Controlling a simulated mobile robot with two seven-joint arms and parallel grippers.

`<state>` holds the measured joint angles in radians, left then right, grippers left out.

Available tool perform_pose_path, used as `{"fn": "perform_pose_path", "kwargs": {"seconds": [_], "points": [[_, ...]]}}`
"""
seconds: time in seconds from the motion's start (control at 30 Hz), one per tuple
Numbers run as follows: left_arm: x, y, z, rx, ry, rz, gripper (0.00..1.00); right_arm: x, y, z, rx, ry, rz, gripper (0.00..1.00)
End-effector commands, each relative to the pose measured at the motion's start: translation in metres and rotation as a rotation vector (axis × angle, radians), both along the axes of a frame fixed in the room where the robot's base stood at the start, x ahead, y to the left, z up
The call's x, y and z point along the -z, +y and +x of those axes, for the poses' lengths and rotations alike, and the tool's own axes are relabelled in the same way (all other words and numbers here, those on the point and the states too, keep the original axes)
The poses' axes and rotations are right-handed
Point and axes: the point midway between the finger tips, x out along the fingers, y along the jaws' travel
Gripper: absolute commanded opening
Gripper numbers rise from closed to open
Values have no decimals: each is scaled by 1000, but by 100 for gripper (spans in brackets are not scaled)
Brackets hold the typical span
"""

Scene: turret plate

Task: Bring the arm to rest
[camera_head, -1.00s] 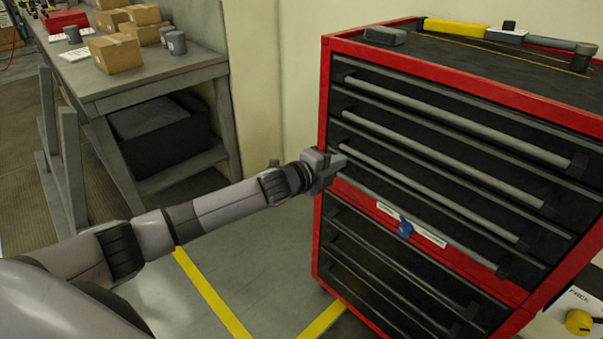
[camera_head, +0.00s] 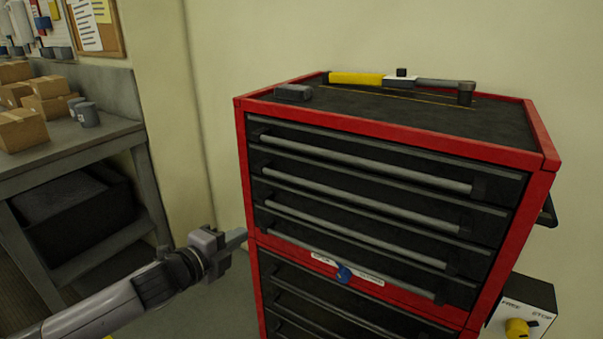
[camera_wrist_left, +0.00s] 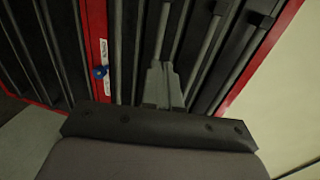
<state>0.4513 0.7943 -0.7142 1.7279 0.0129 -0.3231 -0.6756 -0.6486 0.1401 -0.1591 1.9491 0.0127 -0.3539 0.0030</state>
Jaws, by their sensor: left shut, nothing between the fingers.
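My left gripper (camera_head: 238,238) is shut and empty, just left of the red tool cabinet (camera_head: 240,150) in the head view. Its arm comes in from the lower left. In the left wrist view the closed fingers (camera_wrist_left: 162,82) point toward the black drawer fronts and grey bar handles; I cannot tell how large the gap is. My right gripper is not in view.
A yellow-handled tool (camera_head: 355,78) and a small grey block (camera_head: 293,93) lie on the cabinet top. A blue knob (camera_head: 344,273) sits on the cabinet front. A box with a yellow knob (camera_head: 517,328) is at lower right. A workbench (camera_head: 90,140) with cartons stands left.

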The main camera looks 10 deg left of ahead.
Motion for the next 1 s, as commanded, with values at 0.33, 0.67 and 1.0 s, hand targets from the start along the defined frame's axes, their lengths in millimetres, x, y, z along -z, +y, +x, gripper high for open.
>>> {"fn": "perform_pose_path", "kwargs": {"seconds": [0.33, 0.67, 1.0], "points": [[74, -46, -60, -58, 229, -375, 0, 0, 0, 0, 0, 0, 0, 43], [156, -64, -158, -319, 532, -887, 0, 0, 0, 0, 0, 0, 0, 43], [214, -43, -259, -682, 714, -1249, 0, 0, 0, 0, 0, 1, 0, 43]]}}
